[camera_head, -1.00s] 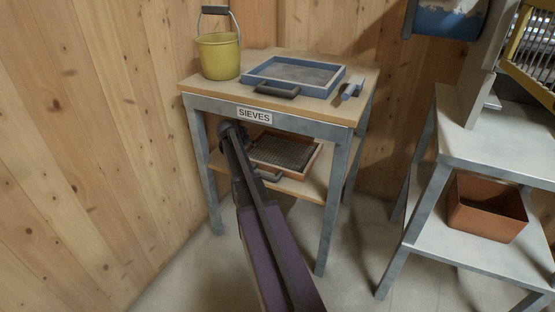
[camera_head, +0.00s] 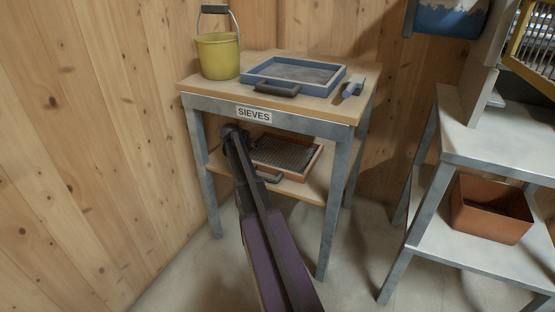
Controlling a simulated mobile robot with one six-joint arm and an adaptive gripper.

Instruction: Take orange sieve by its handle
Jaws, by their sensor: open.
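The orange sieve (camera_head: 308,168) lies flat on the lower wooden shelf of the sieve table, with a dark mesh inside its orange-brown frame. Its dark handle (camera_head: 269,178) sticks out at the front, toward the camera. My arm reaches up from the bottom of the picture to the left of the sieve, and its dark upper end is just below the SIEVES label. My arm covers the sieve's left side. I cannot make out my gripper or its fingers; they are hidden behind the arm or out of view.
A blue sieve (camera_head: 330,87) with a dark handle and a small blue-grey tool (camera_head: 353,87) lie on the tabletop (camera_head: 205,86). A yellow bucket (camera_head: 218,58) stands at its back left. Table legs flank the shelf. A metal stand (camera_head: 505,140) with an orange-brown bin (camera_head: 488,212) is at right.

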